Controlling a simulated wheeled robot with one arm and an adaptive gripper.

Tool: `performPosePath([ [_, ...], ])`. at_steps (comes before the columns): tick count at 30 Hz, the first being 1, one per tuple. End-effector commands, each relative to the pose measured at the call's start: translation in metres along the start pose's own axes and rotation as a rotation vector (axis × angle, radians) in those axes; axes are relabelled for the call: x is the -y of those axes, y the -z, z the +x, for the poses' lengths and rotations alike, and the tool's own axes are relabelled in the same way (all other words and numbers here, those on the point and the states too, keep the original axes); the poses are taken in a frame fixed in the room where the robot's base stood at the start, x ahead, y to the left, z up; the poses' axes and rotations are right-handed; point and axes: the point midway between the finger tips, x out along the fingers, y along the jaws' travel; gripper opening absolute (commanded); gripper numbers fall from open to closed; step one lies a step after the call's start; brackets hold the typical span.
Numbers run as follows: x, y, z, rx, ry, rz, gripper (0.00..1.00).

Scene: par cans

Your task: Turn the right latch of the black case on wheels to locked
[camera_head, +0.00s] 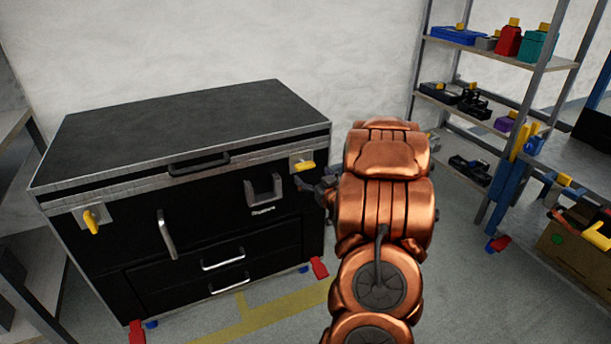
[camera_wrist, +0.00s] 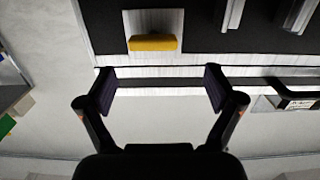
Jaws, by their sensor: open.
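The black case (camera_head: 180,125) stands at the left with its lid down. Its right latch (camera_head: 305,166) has a yellow handle lying roughly horizontal on a pale plate. The latch also shows in the wrist view (camera_wrist: 152,43), at the top, with its yellow handle lying across the picture. My gripper (camera_head: 318,188) is just right of and slightly below this latch in the head view, partly hidden by my arm. In the wrist view my gripper (camera_wrist: 160,90) is open and empty, its fingertips apart and the latch beyond them. I see no contact.
The left latch (camera_head: 91,222) has its yellow handle pointing down. A grey holder (camera_head: 263,190) and a lid handle (camera_head: 198,165) stick out of the case front. Shelves (camera_head: 495,125) with tools stand at the right.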

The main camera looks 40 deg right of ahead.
Motion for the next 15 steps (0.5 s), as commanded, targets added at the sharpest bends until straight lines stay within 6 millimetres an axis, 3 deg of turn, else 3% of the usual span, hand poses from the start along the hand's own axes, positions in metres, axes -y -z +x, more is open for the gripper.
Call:
performPosePath([
  [1,-0.005,-0.007,-0.002,-0.020,-0.003,0.010,0.92],
  [7,-0.009,-0.005,0.001,-0.066,0.000,0.023,0.92],
  [15,-0.008,-0.004,0.034,-0.064,0.002,0.023,0.92],
])
